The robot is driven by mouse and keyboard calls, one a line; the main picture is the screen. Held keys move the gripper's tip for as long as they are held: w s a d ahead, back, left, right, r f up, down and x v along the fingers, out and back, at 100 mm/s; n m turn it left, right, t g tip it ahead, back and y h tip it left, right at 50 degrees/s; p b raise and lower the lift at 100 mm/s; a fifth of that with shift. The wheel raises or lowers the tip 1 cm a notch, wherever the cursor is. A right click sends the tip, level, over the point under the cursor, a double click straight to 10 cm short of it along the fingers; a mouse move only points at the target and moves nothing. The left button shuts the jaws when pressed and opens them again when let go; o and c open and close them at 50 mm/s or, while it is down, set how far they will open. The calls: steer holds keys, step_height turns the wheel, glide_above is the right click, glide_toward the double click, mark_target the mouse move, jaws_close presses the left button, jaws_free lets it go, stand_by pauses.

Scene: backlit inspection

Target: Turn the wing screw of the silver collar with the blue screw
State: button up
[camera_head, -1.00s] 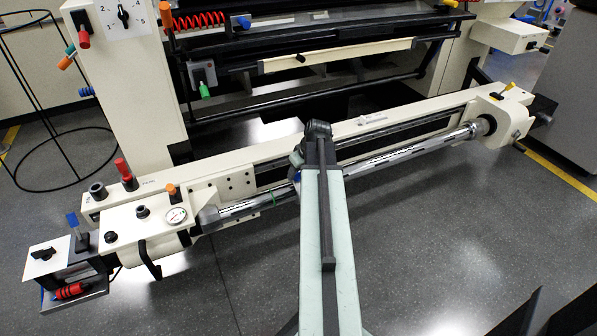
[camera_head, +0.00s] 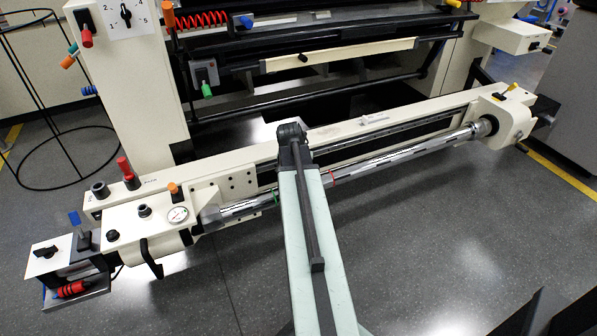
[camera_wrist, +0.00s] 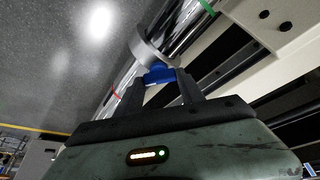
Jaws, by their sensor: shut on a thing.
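The silver collar (camera_wrist: 150,50) is around the bright shaft in the wrist view, just beyond my fingertips. Its blue wing screw (camera_wrist: 158,73) sticks out towards me. My gripper (camera_wrist: 160,80) is shut on the blue screw, with one dark finger on each side of it. In the head view my arm hides the collar, the screw and my fingers. The shaft (camera_head: 400,155) runs there from the left housing to the right bearing.
A green ring (camera_head: 276,197) and a red ring (camera_head: 332,178) are on the shaft on either side of my arm. The cream rail (camera_head: 345,128) lies just behind it. The floor in front is clear.

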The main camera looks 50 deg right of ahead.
steer(key=m+g, duration=0.1)
steer(key=m, duration=0.3)
steer(key=shift+w+m+g, duration=0.2)
steer(key=shift+m+g, duration=0.1)
steer(key=shift+g, duration=0.1)
steer(key=shift+m+g, duration=0.6)
steer(key=shift+m, duration=1)
steer(key=o, duration=1.4)
